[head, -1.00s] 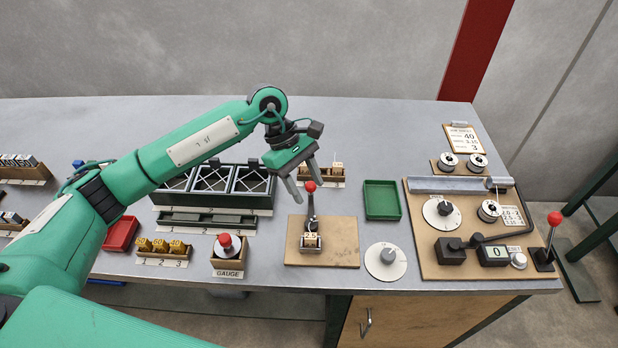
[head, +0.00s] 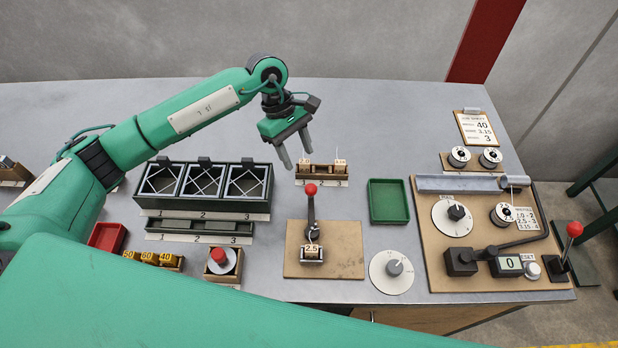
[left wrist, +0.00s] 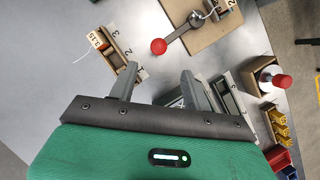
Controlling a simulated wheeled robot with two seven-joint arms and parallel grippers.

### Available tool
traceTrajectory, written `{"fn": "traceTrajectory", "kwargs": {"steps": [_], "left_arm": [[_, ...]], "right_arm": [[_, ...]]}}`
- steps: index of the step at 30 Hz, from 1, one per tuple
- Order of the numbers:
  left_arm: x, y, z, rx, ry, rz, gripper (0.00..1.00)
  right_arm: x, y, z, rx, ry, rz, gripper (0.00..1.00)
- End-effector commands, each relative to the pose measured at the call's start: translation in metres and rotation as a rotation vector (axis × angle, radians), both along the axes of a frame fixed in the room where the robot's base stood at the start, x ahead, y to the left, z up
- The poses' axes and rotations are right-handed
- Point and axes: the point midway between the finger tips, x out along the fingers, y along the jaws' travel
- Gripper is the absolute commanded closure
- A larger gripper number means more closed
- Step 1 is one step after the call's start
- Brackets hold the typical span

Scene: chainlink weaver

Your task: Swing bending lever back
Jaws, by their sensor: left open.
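My left gripper (head: 297,156) is open and empty, beyond and slightly left of the knob in the head view. In the wrist view its fingers (left wrist: 158,80) are spread, with the knob ahead of them and apart from them. My right gripper is not in view.
A small numbered rack (head: 322,181) stands close by the left fingers. Black framed bins (head: 205,201) are to the left, a green tray (head: 388,218) and dial (head: 391,268) to the right. Another red-knobbed lever (head: 574,229) stands at the right edge.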

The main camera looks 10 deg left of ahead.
Motion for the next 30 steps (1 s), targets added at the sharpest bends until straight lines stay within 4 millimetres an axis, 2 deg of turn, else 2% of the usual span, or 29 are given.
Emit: {"fn": "traceTrajectory", "kwargs": {"steps": [3,6,15,21,28,30], "left_arm": [[-0.007,-0.009,-0.021,0.001,0.006,-0.001,0.51],[-0.011,-0.016,-0.041,0.000,0.006,0.000,0.51],[-0.019,-0.032,-0.087,0.000,0.002,0.000,0.51],[-0.020,-0.035,-0.098,0.001,-0.001,0.000,0.51],[-0.020,-0.035,-0.099,0.001,-0.001,0.000,0.51],[-0.020,-0.035,-0.099,0.001,-0.001,0.000,0.62]], "right_arm": [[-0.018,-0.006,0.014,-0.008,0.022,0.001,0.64],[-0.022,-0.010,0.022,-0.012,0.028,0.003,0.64],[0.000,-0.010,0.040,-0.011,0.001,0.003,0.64],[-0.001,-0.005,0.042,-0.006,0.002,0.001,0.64],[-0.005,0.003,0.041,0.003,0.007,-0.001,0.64],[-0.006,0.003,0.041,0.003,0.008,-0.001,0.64]]}}
